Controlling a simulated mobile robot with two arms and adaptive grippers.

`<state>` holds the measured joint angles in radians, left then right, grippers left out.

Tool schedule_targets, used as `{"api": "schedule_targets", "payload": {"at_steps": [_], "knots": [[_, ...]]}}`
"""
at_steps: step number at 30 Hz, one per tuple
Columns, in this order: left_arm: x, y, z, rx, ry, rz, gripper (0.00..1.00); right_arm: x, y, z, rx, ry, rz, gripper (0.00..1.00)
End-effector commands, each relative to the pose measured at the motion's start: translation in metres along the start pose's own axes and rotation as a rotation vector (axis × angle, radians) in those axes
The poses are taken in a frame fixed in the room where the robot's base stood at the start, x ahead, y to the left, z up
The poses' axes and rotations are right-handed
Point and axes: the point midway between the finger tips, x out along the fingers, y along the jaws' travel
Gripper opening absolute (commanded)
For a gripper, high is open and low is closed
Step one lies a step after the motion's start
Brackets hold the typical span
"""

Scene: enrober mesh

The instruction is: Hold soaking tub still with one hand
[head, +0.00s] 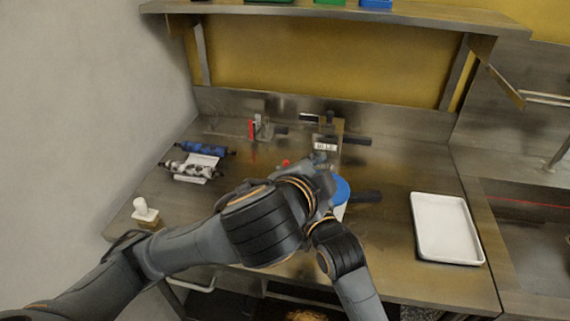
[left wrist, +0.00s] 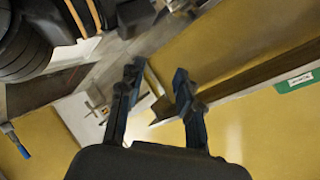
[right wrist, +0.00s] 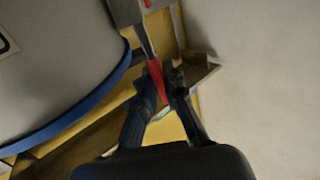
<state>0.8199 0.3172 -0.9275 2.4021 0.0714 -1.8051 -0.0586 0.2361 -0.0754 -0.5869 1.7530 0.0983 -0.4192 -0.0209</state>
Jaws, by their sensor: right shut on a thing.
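The tub (head: 341,192), white with a blue rim, stands on the steel bench, mostly hidden behind my arms in the head view. In the right wrist view its pale wall and blue rim (right wrist: 88,110) fill the left side, close beside my right gripper. My right gripper (right wrist: 164,82) is shut on a thin red piece (right wrist: 156,78), not on the tub rim; whether that piece belongs to the tub I cannot tell. My left gripper (left wrist: 158,80) is open, with nothing between its fingers. Both fingertips are hard to make out in the head view.
A white tray (head: 447,229) lies at the right, beside a sink. Blue and spotted rolls (head: 190,170) and a white-topped bottle (head: 145,212) are at the left. A red-handled clamp (head: 253,129) stands at the back. A shelf (head: 350,11) spans above.

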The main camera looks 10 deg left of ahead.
Motion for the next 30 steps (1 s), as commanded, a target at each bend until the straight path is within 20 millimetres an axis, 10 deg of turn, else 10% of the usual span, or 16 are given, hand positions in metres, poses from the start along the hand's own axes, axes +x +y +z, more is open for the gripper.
{"api": "schedule_targets", "payload": {"at_steps": [12,20,30], "knots": [[-0.025,-0.003,0.048,-0.972,-0.065,-0.262,0.35,0.000,0.000,0.000,-0.001,0.000,0.001,0.00],[-0.028,-0.006,0.068,-1.141,-0.094,-0.341,0.35,0.000,0.000,0.000,-0.001,0.001,0.000,0.00],[0.028,-0.019,0.084,-1.138,-0.097,-0.346,0.35,0.000,0.000,-0.001,-0.001,0.001,0.000,0.00]]}}
